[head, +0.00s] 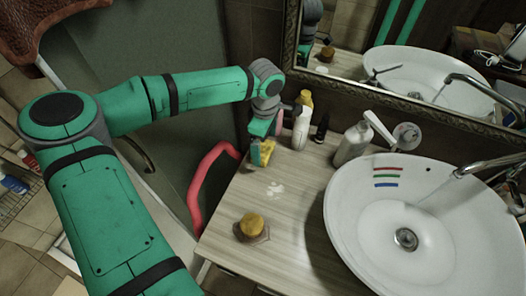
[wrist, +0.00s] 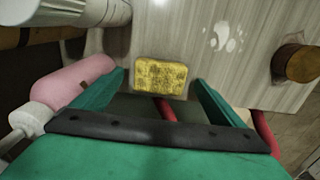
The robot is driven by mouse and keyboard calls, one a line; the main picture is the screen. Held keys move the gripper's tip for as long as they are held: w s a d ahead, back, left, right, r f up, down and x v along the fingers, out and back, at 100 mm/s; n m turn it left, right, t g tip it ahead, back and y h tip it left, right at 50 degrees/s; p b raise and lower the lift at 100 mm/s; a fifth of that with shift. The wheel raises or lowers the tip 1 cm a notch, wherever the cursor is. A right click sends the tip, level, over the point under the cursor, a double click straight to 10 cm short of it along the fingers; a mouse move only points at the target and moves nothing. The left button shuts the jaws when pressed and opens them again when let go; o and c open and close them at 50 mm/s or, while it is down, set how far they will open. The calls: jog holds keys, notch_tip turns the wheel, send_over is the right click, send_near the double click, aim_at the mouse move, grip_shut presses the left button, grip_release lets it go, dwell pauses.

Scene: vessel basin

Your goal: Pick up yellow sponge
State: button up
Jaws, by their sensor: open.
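The yellow sponge (wrist: 160,76) lies on the wooden counter close to its edge. In the wrist view it shows between and just beyond the two green fingers of my gripper (wrist: 158,80). The fingers are spread wider than the sponge, with a gap on each side, and I see no contact. In the head view my gripper (head: 263,142) points down over the back left part of the counter. The yellow sponge (head: 265,153) shows there at the fingertips, partly hidden by them.
A white bottle (head: 302,122), a small dark bottle (head: 321,128) and a soap dispenser (head: 352,144) stand by the mirror. A round brown item (head: 251,225) sits in front; the white basin (head: 340,215) is right.

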aim_at(264, 149)
notch_tip(264, 149, down, 3)
jog(key=shift+f, duration=0.15)
jog(key=c, duration=1.2)
jog(key=shift+r, duration=0.35)
jog(key=r, duration=0.3)
jog(key=shift+s+a, duration=0.1)
jog(key=shift+s, duration=0.15)
jog(key=s+r, duration=0.2)
jog(key=r, duration=0.1)
jog(key=s+a+r, duration=0.1)
jog(key=s, duration=0.1)
jog(key=shift+r, duration=0.4)
jog(key=s+a+r, duration=0.1)
jog(key=s+r, duration=0.3)
jog(key=s, duration=0.5)
jog(key=shift+s+a+r, duration=0.15)
jog(key=shift+a+r, duration=0.15)
